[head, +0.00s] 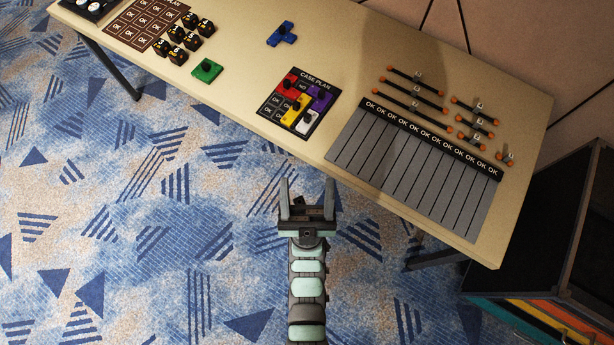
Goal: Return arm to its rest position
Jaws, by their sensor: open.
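My gripper (307,196) is open and empty, with its two fingers spread apart and pointing away from me toward the table. My arm comes up from the bottom middle of the head view, over the carpet. In the picture the fingertips lie just short of the near edge of the beige table (240,50). Nothing is between the fingers, and they appear to touch nothing.
On the table are a case plan board (289,83) with coloured pieces, a blue piece (281,34), a green piece (207,71), black numbered cubes (185,38), and a grey slotted board (408,165) beside several orange-tipped bars (412,105). A dark cabinet (560,240) stands right. Carpet lies open left.

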